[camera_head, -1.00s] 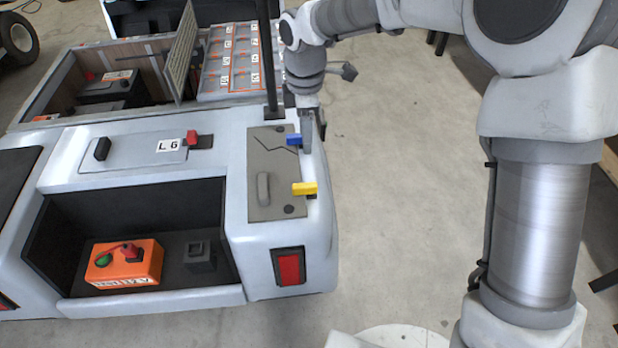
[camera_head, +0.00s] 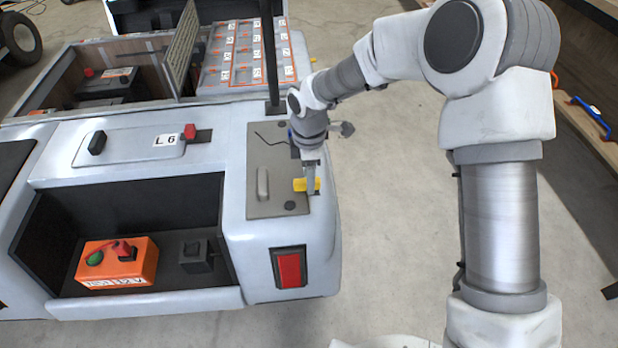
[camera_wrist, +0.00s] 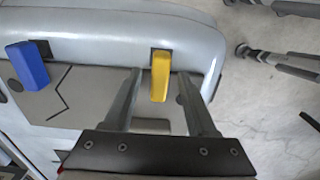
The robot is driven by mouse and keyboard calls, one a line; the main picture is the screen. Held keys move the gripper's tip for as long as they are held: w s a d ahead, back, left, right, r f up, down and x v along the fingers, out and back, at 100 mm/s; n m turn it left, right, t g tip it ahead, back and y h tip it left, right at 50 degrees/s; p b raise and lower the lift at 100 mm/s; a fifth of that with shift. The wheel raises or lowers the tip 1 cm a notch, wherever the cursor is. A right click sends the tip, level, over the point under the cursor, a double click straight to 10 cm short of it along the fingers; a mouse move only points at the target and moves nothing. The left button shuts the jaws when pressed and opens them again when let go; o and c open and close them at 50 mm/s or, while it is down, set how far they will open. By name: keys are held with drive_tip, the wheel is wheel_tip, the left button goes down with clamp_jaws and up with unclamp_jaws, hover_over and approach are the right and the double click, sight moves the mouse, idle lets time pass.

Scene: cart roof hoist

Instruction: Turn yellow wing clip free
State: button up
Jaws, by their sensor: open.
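The yellow wing clip (camera_head: 307,185) sits on the right edge of the grey-brown panel on the cart's corner. In the wrist view the yellow wing clip (camera_wrist: 160,76) stands between the two open fingers of my gripper (camera_wrist: 155,88), with a gap on each side. In the head view my gripper (camera_head: 311,178) points down over the clip and partly covers it. The blue wing clip (camera_wrist: 28,66) lies to the left in the wrist view. In the head view it is mostly hidden behind my wrist. The panel (camera_head: 275,205) has a grey handle (camera_head: 263,184) and a crack line.
A dark post (camera_head: 267,50) rises behind the panel. An open bay (camera_head: 135,215) at the left holds an orange battery (camera_head: 117,264) and a dark block (camera_head: 195,256). Open floor lies right of the cart.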

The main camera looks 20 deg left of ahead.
clamp_jaws()
idle(0.3)
drive_tip(key=shift+m, duration=0.3)
drive_tip(key=m, duration=0.2)
drive_tip(key=m+p, duration=0.1)
drive_tip(key=shift+w+a+r+m, duration=0.1)
drive_tip(key=shift+w+m, duration=0.1)
drive_tip(key=shift+m, duration=0.2)
drive_tip(key=m+p, duration=0.1)
drive_tip(key=m, duration=0.3)
drive_tip(key=shift+w, duration=0.2)
drive_tip(key=m, duration=0.3)
drive_tip(key=m+p, duration=0.1)
drive_tip(key=m, duration=0.1)
drive_tip(key=shift+w, duration=0.25)
drive_tip(key=shift+w+d+m+p, duration=0.1)
drive_tip(key=shift+d+m+p, duration=0.05)
drive_tip(key=shift+m, duration=1)
drive_tip(key=shift+w+d+m+p, duration=0.1)
drive_tip(key=shift+d+m+p, duration=0.05)
drive_tip(key=shift+m, duration=1)
